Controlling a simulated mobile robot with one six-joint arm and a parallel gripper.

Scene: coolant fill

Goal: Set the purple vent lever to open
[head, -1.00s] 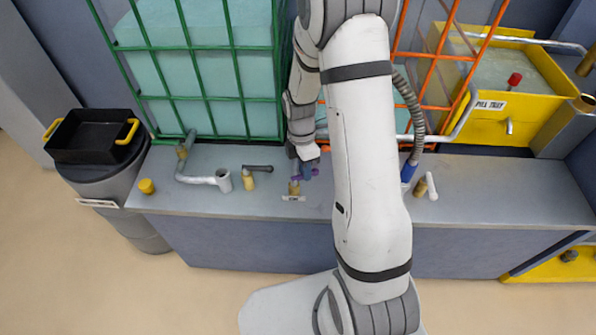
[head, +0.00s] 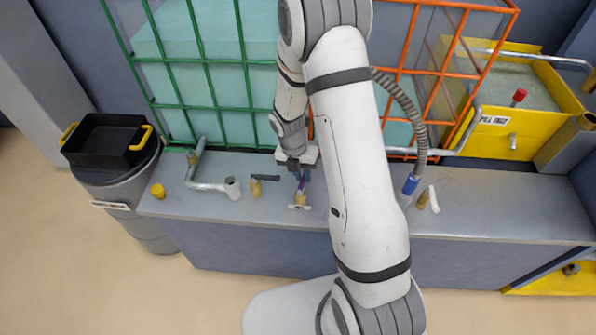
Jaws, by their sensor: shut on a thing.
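The purple vent lever (head: 301,186) sits on a brass valve (head: 300,198) on the grey bench, with a small white label (head: 299,207) in front of it. My gripper (head: 301,178) comes down from behind and is shut on the purple lever. The lever runs roughly front to back, from the valve toward the gripper. The fingers hide part of it, and the label text is too small to read.
A brass valve with a black handle (head: 265,178) stands just left, and a grey pipe with an open end (head: 232,187) further left. A blue-ended hose (head: 411,185) and a white-handled valve (head: 428,199) are right. Green (head: 209,62) and orange (head: 403,55) cages stand behind.

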